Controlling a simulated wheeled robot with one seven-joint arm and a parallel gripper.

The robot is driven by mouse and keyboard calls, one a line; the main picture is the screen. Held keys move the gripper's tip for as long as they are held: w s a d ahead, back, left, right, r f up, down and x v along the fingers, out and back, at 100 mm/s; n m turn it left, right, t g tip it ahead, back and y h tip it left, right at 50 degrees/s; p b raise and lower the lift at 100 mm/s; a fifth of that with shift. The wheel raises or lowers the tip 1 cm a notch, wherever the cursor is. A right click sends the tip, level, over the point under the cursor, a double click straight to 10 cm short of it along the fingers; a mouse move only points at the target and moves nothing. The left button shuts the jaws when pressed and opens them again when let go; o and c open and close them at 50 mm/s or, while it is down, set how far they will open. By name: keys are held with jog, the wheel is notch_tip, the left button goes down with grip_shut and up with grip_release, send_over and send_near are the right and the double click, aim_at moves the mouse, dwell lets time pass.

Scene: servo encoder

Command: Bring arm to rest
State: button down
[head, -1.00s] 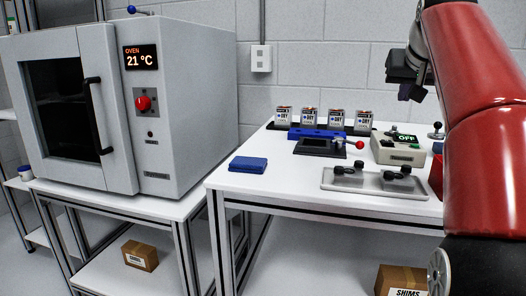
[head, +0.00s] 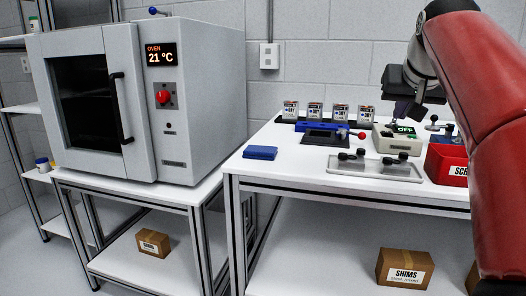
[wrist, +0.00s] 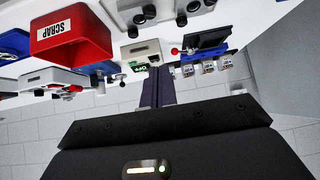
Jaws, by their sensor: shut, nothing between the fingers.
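My red arm comes in at the right of the head view. My gripper (head: 404,108) hangs above the back right of the white table (head: 262,171), over the grey box with the green OFF display (head: 398,140). In the wrist view my gripper's dark fingers (wrist: 158,88) lie side by side, shut and empty. They are apart from the things on the table.
The oven (head: 205,100), reading 21 °C, stands at left. On the table are a blue block (head: 260,153), several DRY packs (head: 315,111), a grey tray (head: 372,173) with black knobs and a red SCRAP bin (head: 440,164). A SHIMS carton (head: 405,268) sits below.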

jog(key=s+a+f+n+g, duration=0.1)
jog(key=s+a+f, duration=0.3)
jog(key=s+f, duration=0.4)
jog(key=s+a+f+n+g+y, duration=0.1)
jog(key=s+a+f, duration=0.3)
jog(key=s+f, duration=0.4)
jog(key=s+a+f+g+y, duration=0.1)
jog(key=s+a+f, duration=0.3)
jog(key=s+f, duration=0.5)
notch_tip(320, 180, down, 7)
jog(key=shift+a+f+n, duration=0.1)
jog(key=shift+a+n, duration=0.1)
jog(key=shift+n, duration=0.2)
